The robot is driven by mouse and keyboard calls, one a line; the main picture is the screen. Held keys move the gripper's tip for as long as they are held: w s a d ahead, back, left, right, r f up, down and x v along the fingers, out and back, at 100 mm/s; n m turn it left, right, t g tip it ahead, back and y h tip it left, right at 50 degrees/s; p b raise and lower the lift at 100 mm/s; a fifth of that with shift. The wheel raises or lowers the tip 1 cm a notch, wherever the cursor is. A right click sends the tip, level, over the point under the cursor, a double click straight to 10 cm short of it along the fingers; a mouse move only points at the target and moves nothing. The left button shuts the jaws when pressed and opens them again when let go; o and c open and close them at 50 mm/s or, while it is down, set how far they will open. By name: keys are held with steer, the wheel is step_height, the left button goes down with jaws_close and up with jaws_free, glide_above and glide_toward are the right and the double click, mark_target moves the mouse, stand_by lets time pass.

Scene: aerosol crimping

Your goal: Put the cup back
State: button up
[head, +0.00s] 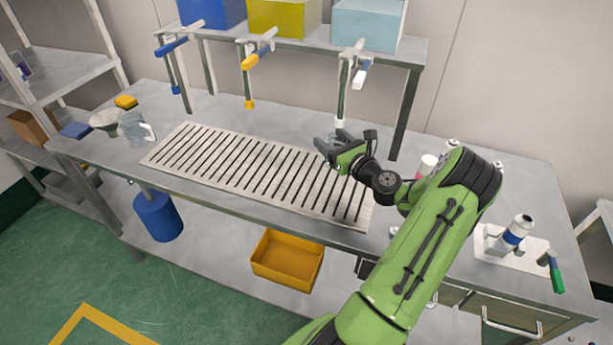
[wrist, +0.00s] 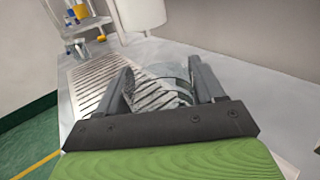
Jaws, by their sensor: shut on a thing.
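A clear see-through cup (wrist: 163,88) is between the two fingers of my gripper (wrist: 160,84) in the wrist view. The gripper is shut on it. In the head view my gripper (head: 330,147) is over the right part of the slotted metal drain grate (head: 190,165), below the spout of the light-blue tank's tap. The cup is mostly hidden by the gripper there. I cannot tell whether the cup touches the grate. A clear jug with a handle (head: 136,128) stands at the left of the bench beside a pale funnel-like bowl (head: 106,120).
A shelf above holds a blue tank (head: 212,12), a yellow tank (head: 283,17) and a light-blue tank (head: 368,24), with taps hanging down. Several small cans stand right of my arm, near a crimping device (head: 515,235). The left half of the grate is clear.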

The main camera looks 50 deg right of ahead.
step_height(320, 180, down, 8)
steer(key=shift+s+d+r+b, duration=0.1)
steer(key=shift+s+b, duration=0.05)
steer(key=shift+b, duration=0.65)
steer(key=shift+f, duration=0.2)
steer(key=o, duration=1.1)
steer(key=shift+c, duration=0.2)
steer(key=shift+s+r, duration=0.1)
steer(key=shift+r, duration=0.1)
steer(key=v, duration=1.2)
steer(key=shift+p, duration=0.3)
